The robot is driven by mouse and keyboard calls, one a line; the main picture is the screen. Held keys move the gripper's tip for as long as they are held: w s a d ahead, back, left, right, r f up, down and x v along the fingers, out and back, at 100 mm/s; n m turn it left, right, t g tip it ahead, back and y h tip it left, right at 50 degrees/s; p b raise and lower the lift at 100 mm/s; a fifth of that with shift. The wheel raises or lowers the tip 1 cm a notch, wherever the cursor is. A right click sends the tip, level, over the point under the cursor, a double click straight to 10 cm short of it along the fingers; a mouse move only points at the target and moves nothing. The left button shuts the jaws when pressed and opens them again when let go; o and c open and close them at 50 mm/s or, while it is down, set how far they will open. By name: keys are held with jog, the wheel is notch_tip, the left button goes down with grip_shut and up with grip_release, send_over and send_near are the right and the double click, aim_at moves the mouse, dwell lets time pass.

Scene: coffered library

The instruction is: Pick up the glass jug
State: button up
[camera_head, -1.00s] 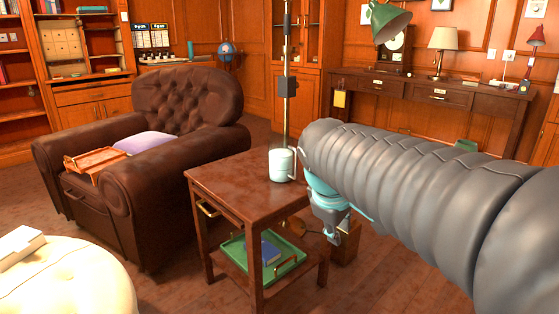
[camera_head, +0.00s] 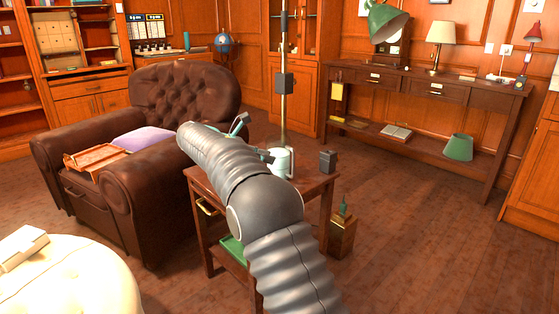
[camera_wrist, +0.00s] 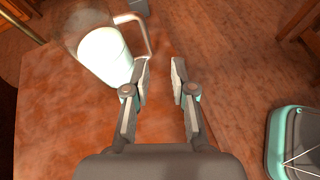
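The glass jug (camera_head: 283,163) stands upright on the wooden side table (camera_head: 319,184), partly hidden behind my arm in the head view. In the wrist view the jug (camera_wrist: 104,53) is at the upper left; it has clear glass, white contents and a handle on its right side. My gripper (camera_wrist: 161,68) is open and empty above the table. Its left fingertip is close to the handle's lower end; I cannot tell whether they touch. In the head view the fingers are mostly hidden by my arm.
A small dark box (camera_head: 328,161) stands on the table to the right of the jug. A lamp's brass pole (camera_head: 283,120) rises just behind the jug. A brown armchair (camera_head: 140,215) is at the left. A green tray (camera_head: 232,250) lies on the lower shelf. The floor at right is clear.

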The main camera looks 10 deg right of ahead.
aim_at(293, 163)
jog(key=shift+n+h, duration=0.3)
jog(key=shift+n, duration=0.2)
jog(key=x, duration=0.4)
jog(key=w+a+f+b+x, duration=0.1)
jog(key=x, duration=0.3)
jog(key=w+x, duration=0.1)
jog(key=x, duration=0.4)
jog(key=shift+w+a+f, duration=0.1)
jog(key=shift+a+f, duration=0.05)
grip_shut()
